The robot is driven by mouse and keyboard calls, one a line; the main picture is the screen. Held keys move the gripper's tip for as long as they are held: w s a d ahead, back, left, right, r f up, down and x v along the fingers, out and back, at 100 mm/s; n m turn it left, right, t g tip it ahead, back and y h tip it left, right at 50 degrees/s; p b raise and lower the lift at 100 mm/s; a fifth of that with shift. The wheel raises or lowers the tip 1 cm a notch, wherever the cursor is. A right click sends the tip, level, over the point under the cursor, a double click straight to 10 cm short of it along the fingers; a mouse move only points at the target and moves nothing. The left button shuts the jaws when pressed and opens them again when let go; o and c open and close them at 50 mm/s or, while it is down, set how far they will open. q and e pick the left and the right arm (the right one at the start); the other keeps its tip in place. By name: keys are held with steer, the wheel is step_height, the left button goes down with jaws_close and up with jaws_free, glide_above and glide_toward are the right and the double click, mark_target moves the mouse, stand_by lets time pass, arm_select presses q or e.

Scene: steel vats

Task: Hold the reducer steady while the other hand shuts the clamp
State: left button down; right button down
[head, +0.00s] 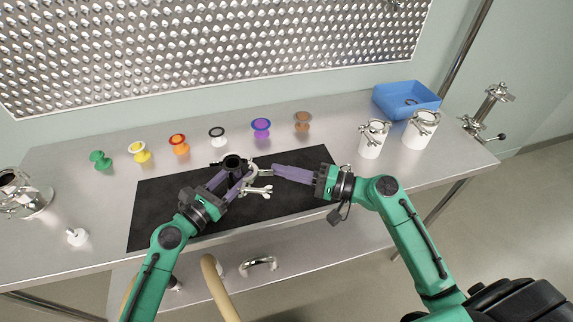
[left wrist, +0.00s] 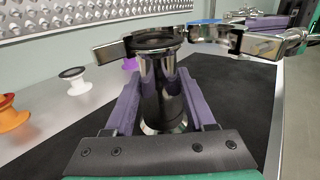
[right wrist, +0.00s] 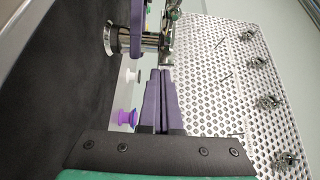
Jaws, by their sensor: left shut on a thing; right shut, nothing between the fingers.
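The steel reducer (head: 232,163), with a black ring on its top, stands upright over the black mat. My left gripper (head: 238,178) is shut on its body, and its purple fingers flank the reducer (left wrist: 160,90) in the left wrist view. The steel clamp (head: 256,187) is at the reducer's top flange; its parts (left wrist: 245,44) spread to either side in the left wrist view and it looks open. My right gripper (head: 276,169) is shut and empty, its fingertips close to the clamp's right side. In the right wrist view I cannot tell whether they touch the clamp.
The black mat (head: 160,215) covers the middle of the steel table. Several coloured spools, such as a purple one (head: 261,127), stand behind it. Two white canisters (head: 371,145) and a blue bin (head: 408,98) are at the right. A steel vessel (head: 33,203) is at the left.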

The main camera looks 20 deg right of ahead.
mark_target(255, 183)
arm_select(q)
steer(key=shift+s+f, duration=0.1)
steer(key=shift+f, duration=0.25)
arm_select(e)
steer(key=shift+s+a, duration=0.35)
steer(key=shift+s, duration=0.05)
steer(key=shift+s+a, duration=0.95)
steer(key=shift+a, duration=0.25)
steer(key=shift+s+a, duration=0.35)
steer(key=shift+a, duration=0.25)
steer(key=shift+s+a, duration=0.15)
steer(key=shift+a, duration=0.55)
steer(key=shift+s+a, duration=0.1)
steer(key=shift+a, duration=0.55)
steer(key=shift+w+a, duration=0.2)
steer(key=shift+a, duration=1.15)
steer(key=shift+a, duration=0.1)
